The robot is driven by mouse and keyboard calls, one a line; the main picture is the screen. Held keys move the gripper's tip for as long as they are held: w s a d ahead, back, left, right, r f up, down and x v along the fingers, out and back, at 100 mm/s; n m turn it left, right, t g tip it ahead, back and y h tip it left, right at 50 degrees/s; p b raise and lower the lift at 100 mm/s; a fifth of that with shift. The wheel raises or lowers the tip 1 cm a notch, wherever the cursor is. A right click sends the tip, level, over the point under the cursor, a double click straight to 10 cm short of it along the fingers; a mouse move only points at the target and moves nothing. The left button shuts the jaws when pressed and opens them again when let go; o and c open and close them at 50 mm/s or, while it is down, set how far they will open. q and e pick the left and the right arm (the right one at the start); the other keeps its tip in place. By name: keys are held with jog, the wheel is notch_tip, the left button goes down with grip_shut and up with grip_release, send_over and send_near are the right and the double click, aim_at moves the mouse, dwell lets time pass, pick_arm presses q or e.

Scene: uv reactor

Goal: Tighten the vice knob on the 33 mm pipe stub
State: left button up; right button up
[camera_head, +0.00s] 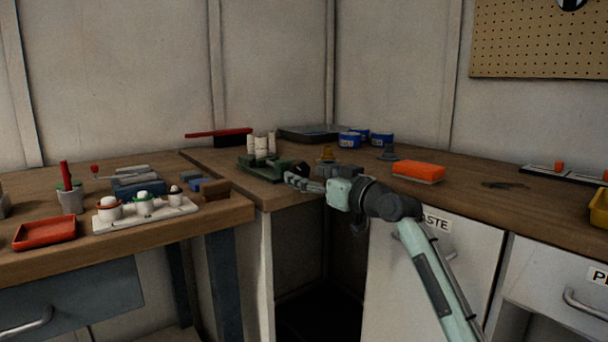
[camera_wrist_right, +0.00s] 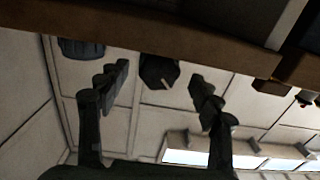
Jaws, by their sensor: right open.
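A green vice (camera_head: 262,170) sits near the front edge of the workbench in the head view. Several cream pipe stubs (camera_head: 261,147) stand upright at it; I cannot tell which is the 33 mm one. My right gripper (camera_head: 291,178) reaches in from the right, with its fingers at the vice's right end. In the right wrist view the gripper (camera_wrist_right: 160,80) is open. A dark faceted knob (camera_wrist_right: 157,71) with a light mark shows between the fingertips, with visible gaps on both sides. Whether it lies fully between the fingers in depth is unclear. My left gripper is out of view.
An orange sponge-like block (camera_head: 418,172) lies right of my arm. Blue tins (camera_head: 349,140) and a dark tray (camera_head: 310,133) stand behind. A white rack with cups (camera_head: 146,213) and a red tray (camera_head: 45,232) are on the left table.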

jog(key=shift+x, duration=0.95)
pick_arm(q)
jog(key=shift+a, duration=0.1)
pick_arm(e)
jog(key=shift+c, duration=0.4)
jog(key=c, duration=1.1)
jog(key=shift+r+m+p, duration=0.2)
jog(key=shift+m+p, duration=0.5)
jog(key=shift+p, duration=0.45)
jog(key=shift+f+m+p, duration=0.15)
jog(key=shift+m+p, duration=0.6)
jog(key=shift+m, duration=0.15)
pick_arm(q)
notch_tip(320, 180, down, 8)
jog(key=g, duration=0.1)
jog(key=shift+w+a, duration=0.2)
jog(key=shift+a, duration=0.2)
pick_arm(e)
jog(key=shift+f, duration=0.1)
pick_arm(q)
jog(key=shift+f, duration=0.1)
